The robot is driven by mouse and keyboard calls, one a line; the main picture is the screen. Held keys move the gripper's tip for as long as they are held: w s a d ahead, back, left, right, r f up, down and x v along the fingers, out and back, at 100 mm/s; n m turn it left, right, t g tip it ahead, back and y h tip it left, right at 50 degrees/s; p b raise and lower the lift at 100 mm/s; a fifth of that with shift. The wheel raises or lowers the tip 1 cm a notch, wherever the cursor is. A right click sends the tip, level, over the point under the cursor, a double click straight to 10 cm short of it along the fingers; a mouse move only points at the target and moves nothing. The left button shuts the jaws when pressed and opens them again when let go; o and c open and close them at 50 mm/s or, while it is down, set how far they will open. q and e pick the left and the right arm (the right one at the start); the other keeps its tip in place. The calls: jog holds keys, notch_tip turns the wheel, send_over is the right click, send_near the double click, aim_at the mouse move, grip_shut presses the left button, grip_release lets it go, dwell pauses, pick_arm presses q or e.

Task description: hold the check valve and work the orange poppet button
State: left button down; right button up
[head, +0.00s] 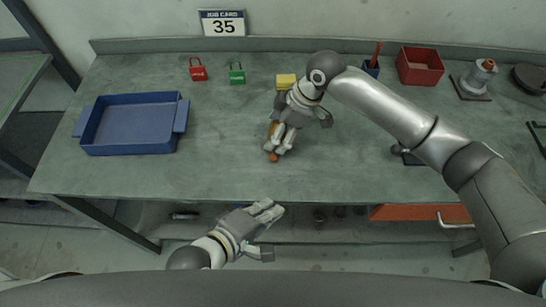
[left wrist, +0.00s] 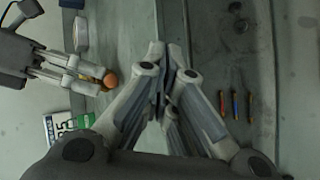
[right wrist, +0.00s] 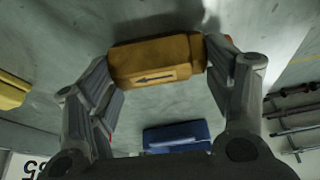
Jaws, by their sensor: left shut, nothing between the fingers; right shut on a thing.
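The brass check valve (right wrist: 155,60) has an arrow label and sits between the fingers of my right gripper (right wrist: 165,75) in the right wrist view. In the head view my right gripper (head: 279,145) is shut on it over the middle of the bench, hiding most of it. The orange poppet button (head: 273,156) shows at the valve's near end; in the left wrist view it is a round orange tip (left wrist: 110,80). My left gripper (head: 275,210) is shut and empty, below and in front of the bench edge, apart from the valve. Its closed fingers (left wrist: 166,52) show in the left wrist view.
A blue tray (head: 182,140) stands on the left of the bench. Red (head: 198,72) and green (head: 237,75) padlocks and a yellow block (head: 286,81) are at the back. A red bin (head: 420,78) and a spool (head: 479,76) stand back right. Bench between tray and valve is clear.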

pick_arm(q)
jog(key=shift+w+d, duration=0.15)
jog(key=shift+w, duration=1.3)
jog(key=shift+w+d, duration=0.2)
jog(key=shift+w, duration=1.3)
jog(key=shift+w+d, duration=0.15)
jog(key=shift+w, duration=1.3)
jog(key=shift+w, duration=0.4)
jog(key=shift+w, duration=0.9)
pick_arm(e)
jog(key=shift+s+a, duration=0.15)
jog(key=shift+s, duration=0.05)
pick_arm(q)
jog(key=shift+s+r, duration=0.1)
jog(key=shift+s, duration=0.05)
pick_arm(e)
jog(key=shift+f, duration=0.1)
pick_arm(q)
jog(key=shift+s, duration=1.25)
pick_arm(e)
jog(key=shift+w, duration=0.1)
pick_arm(q)
jog(key=shift+s+a, duration=0.15)
jog(key=shift+s, duration=1.1)
jog(key=shift+s+a, duration=0.15)
jog(key=shift+s, duration=1.1)
pick_arm(e)
jog(key=shift+d, duration=0.2)
jog(key=shift+f, duration=0.1)
